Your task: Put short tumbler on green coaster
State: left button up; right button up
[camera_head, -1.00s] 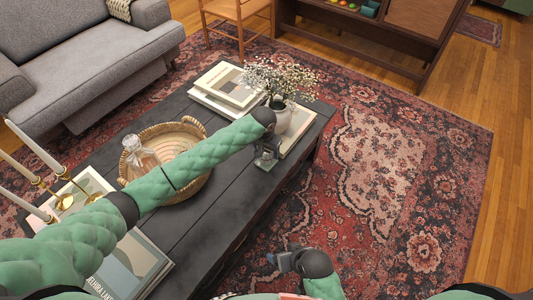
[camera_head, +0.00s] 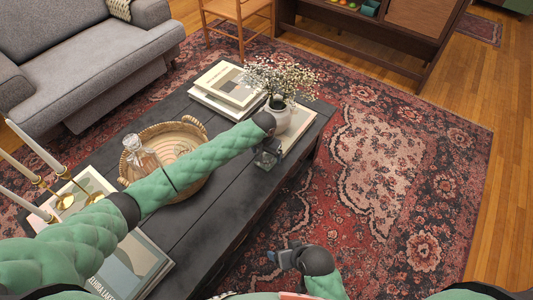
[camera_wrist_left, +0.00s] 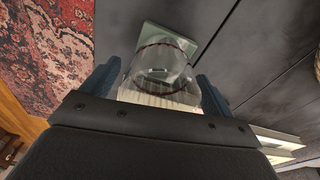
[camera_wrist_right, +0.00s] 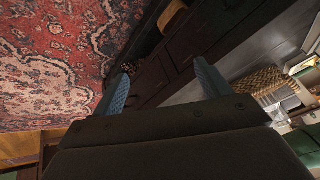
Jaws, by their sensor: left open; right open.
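The short tumbler (camera_wrist_left: 160,72), clear glass, shows between the fingers of my left gripper (camera_wrist_left: 155,88) in the left wrist view. In the head view my left gripper (camera_head: 267,157) is low over the table's right edge and mostly hides the tumbler. My right gripper (camera_head: 278,258) is open and empty over the rug, off the table.
A white vase with flowers (camera_head: 279,115) stands just behind my left gripper. A wicker tray (camera_head: 190,190) with a decanter (camera_head: 139,155), stacked books (camera_head: 222,90) and candlesticks (camera_head: 62,200) are on the dark table (camera_head: 215,205). Bare tabletop lies right of the tray.

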pick_arm(q)
jog(key=shift+r, duration=0.1)
pick_arm(e)
jog(key=shift+f, duration=0.1)
pick_arm(q)
notch_tip(320, 180, up, 12)
jog(key=s, duration=0.1)
jog(key=shift+s+a, duration=0.15)
jog(key=shift+a, duration=0.15)
pick_arm(e)
jog(key=shift+s+f, duration=0.15)
jog(key=shift+f, duration=0.4)
jog(key=shift+r, duration=0.1)
jog(key=shift+w+r, duration=0.25)
jog(key=shift+w, duration=0.05)
jog(key=shift+s+f, duration=0.1)
jog(key=shift+f, duration=0.05)
